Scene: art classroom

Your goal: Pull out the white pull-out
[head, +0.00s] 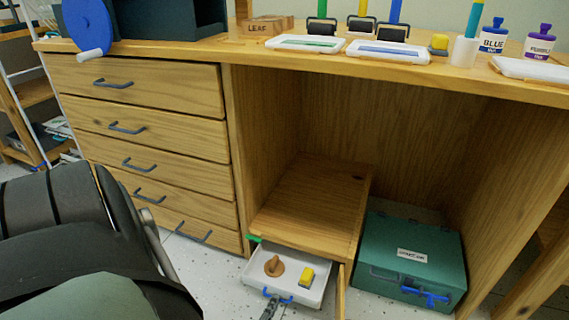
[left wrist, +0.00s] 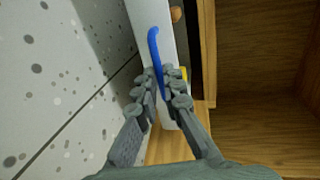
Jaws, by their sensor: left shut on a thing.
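The white pull-out (head: 303,262) sticks out from under a low wooden box beneath the desk in the head view. A brown rounded piece (head: 274,265) and a yellow block (head: 307,276) lie in it. Its blue handle (head: 277,296) is on the front; in the left wrist view the handle (left wrist: 153,45) runs along the white front (left wrist: 140,14). My left gripper (head: 269,310) is at this handle, and in the left wrist view its fingers (left wrist: 161,78) are shut on it from both sides. My right gripper is not in view.
A wooden box (head: 315,195) stands above the pull-out. A green case (head: 410,255) with a blue latch stands to the right. Wooden drawers (head: 150,130) with dark handles are on the left. Speckled floor (left wrist: 50,90) in front of the pull-out looks clear.

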